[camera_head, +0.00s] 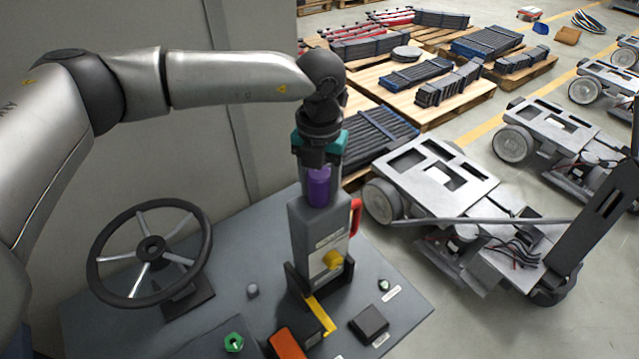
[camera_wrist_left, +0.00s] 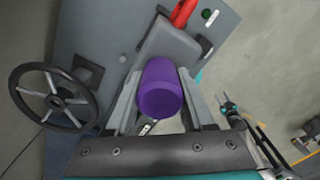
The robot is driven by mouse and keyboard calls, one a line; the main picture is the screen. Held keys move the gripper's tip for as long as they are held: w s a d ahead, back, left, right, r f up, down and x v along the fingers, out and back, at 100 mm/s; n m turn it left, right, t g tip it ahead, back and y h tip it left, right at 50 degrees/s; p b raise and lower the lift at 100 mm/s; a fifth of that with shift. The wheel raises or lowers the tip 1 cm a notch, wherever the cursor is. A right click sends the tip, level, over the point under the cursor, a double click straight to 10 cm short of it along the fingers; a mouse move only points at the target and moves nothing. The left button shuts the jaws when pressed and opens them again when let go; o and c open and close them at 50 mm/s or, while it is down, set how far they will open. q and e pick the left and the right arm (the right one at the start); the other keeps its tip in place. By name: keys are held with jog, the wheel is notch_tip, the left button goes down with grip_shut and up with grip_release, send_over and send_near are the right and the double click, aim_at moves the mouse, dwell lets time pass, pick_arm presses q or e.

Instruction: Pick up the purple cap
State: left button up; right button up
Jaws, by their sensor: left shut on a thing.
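The purple cap (camera_head: 319,187) is a rounded cylinder above the top of a grey upright box (camera_head: 318,232) on the console. My left gripper (camera_head: 319,186) comes down over it from above and is shut on it, with a finger on either side. In the left wrist view the purple cap (camera_wrist_left: 160,88) sits between the two grey fingers of my left gripper (camera_wrist_left: 160,95). The cap's lower end meets or overlaps the box top in view; I cannot tell whether they touch.
A black steering wheel (camera_head: 150,252) stands left on the console (camera_head: 405,312). A red handle (camera_head: 355,217) and yellow knob (camera_head: 333,259) are on the box. Wheeled chassis (camera_head: 440,180) stand on the floor at right. Loaded pallets (camera_head: 455,105) lie behind.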

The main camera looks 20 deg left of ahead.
pick_arm(q)
grip_shut()
jog(key=shift+r, duration=0.15)
notch_tip(320, 180, up, 20)
jog(key=b, duration=0.3)
notch_tip(320, 180, up, 6)
jog(key=p, duration=0.5)
send_over(320, 173)
jog(key=shift+r, duration=0.15)
jog(key=shift+a, duration=0.1)
